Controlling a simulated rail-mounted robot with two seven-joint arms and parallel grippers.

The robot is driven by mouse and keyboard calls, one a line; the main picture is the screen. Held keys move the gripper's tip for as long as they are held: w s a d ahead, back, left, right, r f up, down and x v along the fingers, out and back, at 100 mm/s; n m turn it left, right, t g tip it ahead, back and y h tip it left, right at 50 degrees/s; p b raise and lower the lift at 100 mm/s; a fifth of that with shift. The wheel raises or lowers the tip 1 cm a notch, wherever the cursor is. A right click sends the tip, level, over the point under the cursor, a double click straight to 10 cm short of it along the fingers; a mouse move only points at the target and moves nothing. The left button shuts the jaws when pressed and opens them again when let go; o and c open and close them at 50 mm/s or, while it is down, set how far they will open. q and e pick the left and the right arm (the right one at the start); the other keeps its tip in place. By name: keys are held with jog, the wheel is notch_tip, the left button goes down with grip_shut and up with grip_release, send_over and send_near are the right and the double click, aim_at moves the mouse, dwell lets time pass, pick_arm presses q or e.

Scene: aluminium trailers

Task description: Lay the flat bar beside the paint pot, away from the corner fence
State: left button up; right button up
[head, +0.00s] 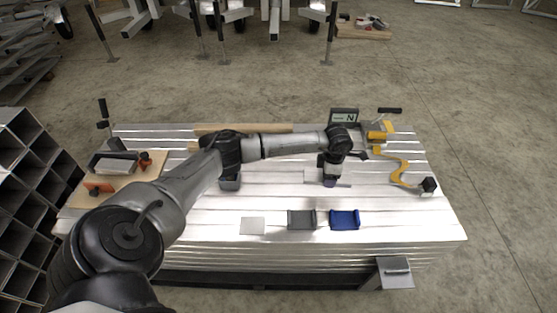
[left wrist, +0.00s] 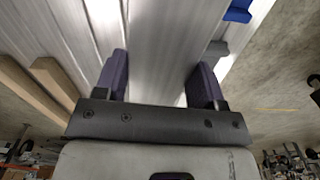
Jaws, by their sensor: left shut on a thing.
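My left gripper (head: 331,183) is low over the middle right of the silver table. In the left wrist view its two purple fingers (left wrist: 160,80) stand apart, with a broad brushed-metal surface between them. I take this to be the flat bar (left wrist: 158,55), gripped between the fingers. In the head view a pale flat strip (head: 313,176) shows beside the fingertips; the gripper hides part of it. I cannot pick out the paint pot or the corner fence for sure. A dark grey item (head: 230,183) is partly hidden under my arm. My right gripper is not in view.
A pale square plate (head: 252,226), a grey bracket (head: 301,220) and a blue bracket (head: 344,220) line the front. A yellow clamp (head: 377,136) and curved yellow tool (head: 399,173) lie right. A wooden board (head: 125,188) with tools is left.

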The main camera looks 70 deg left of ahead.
pick_arm(q)
jog(key=shift+w+a, duration=0.25)
jog(key=shift+w, duration=0.05)
jog(key=shift+s+a+f+n, duration=0.1)
jog(key=shift+a+n, duration=0.1)
jog(key=shift+n, duration=0.2)
jog(key=s+a+f+b, duration=0.2)
jog(key=f, duration=0.1)
jog(key=shift+s+a+f+b, duration=0.1)
jog(key=shift+a+f+b, duration=0.05)
jog(key=shift+a+b, duration=0.2)
jog(key=b, duration=0.3)
send_over(300, 180)
jog(key=d, duration=0.1)
jog(key=f, duration=0.3)
jog(key=shift+w, duration=0.3)
jog(key=shift+s+a+f, duration=0.3)
jog(key=shift+a+f, duration=0.05)
jog(key=shift+a, duration=0.1)
jog(key=shift+f+b, duration=0.3)
jog(key=shift+b, duration=0.15)
notch_tip(300, 180, down, 3)
jog(key=shift+f+b, duration=0.1)
jog(key=shift+b, duration=1.05)
jog(key=shift+f, duration=0.15)
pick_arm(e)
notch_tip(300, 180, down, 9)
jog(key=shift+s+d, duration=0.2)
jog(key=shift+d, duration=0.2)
